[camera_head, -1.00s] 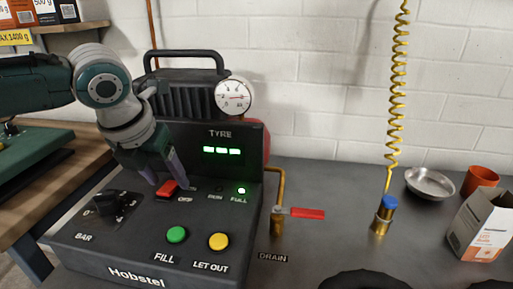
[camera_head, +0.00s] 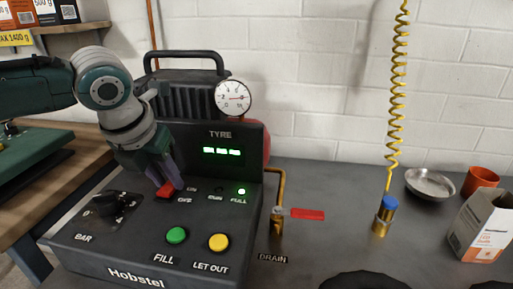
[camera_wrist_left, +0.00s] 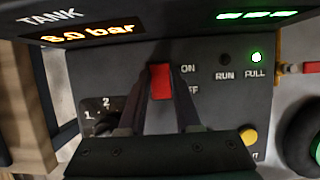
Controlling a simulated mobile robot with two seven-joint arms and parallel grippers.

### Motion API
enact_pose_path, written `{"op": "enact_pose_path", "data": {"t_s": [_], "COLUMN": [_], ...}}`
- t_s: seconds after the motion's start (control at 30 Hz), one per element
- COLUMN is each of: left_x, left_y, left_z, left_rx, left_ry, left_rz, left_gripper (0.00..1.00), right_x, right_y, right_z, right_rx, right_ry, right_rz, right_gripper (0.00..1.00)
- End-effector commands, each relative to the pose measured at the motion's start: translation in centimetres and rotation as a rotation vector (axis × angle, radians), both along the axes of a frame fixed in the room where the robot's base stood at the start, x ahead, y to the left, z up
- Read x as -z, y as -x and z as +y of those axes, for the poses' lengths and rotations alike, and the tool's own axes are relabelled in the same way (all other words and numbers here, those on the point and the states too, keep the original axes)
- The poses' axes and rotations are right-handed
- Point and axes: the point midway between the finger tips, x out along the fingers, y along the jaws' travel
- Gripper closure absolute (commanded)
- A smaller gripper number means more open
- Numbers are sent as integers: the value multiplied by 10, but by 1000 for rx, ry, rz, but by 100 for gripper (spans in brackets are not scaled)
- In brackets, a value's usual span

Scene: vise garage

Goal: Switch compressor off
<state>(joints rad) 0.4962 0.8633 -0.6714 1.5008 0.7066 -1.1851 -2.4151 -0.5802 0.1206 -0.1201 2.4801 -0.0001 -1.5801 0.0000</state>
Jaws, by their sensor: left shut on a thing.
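The compressor (camera_head: 130,245) is a dark box with a sloped control panel. Its red switch (camera_head: 165,191) sits by the ON and OFF labels; the wrist view also shows the switch (camera_wrist_left: 160,82). My left gripper (camera_head: 168,182) points down at the switch, its fingers one on each side of it and shut on it. In the wrist view the fingers (camera_wrist_left: 160,90) flank the red switch. The green FULL light (camera_head: 241,191) is lit, and the RUN light (camera_wrist_left: 225,59) is dark. The tank display (camera_wrist_left: 87,33) reads 8.0 bar. My right gripper is out of view.
Nearby on the panel are a black BAR knob (camera_head: 107,204), a green FILL button (camera_head: 176,235) and a yellow LET OUT button (camera_head: 218,242). A red-handled drain valve (camera_head: 307,214), a brass fitting (camera_head: 382,219) and a carton (camera_head: 480,226) stand to the right.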

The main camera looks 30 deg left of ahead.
Motion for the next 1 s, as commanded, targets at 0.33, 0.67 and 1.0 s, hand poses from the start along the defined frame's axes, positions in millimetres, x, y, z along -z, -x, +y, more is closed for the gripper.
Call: {"op": "enact_pose_path", "data": {"t_s": [0.33, 0.67, 1.0], "left_x": [-4, 1, 1], "left_y": [6, 8, 7], "left_z": [1, -2, -2], "left_rx": [1, -1, 0], "left_ry": [-45, -88, -90], "left_rz": [-112, -276, -283], "left_gripper": [100, 100, 64], "right_x": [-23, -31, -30], "right_y": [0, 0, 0], "right_z": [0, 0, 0], "right_rx": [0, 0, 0], "right_ry": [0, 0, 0], "right_rz": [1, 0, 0], "right_gripper": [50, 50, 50]}}
